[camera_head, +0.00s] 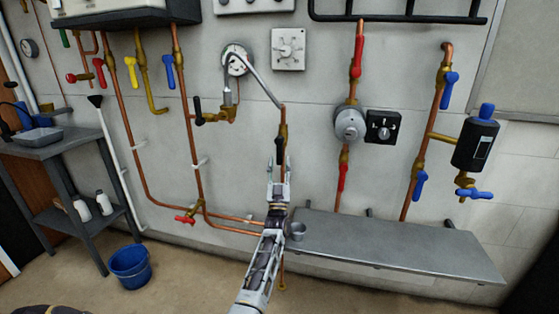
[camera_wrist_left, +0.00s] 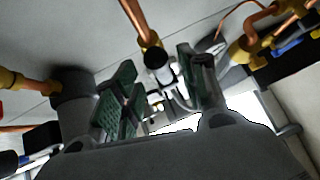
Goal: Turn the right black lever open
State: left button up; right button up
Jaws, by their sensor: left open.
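The right black lever (camera_head: 282,136) lies along the short vertical copper pipe below the bent grey hose, in the middle of the head view. My left gripper (camera_head: 279,164) reaches up to it from below, with its fingers open and the lever just above or between the fingertips; I cannot tell whether they touch. In the left wrist view the open fingers with green pads (camera_wrist_left: 155,85) stand either side of a dark fitting at the end of a copper pipe (camera_wrist_left: 138,20). The left black lever (camera_head: 197,110) stands upright on a brass valve. My right gripper is not in view.
A grey bench (camera_head: 400,248) stands below, with a small metal cup (camera_head: 297,231) at its left end. Pipes with red levers (camera_head: 357,58) and blue levers (camera_head: 420,185) are to the right. A blue bucket (camera_head: 130,266) is on the floor at left.

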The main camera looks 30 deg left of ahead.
pick_arm(q)
jog(key=shift+v, duration=1.95)
jog(key=shift+s+d+f, duration=0.1)
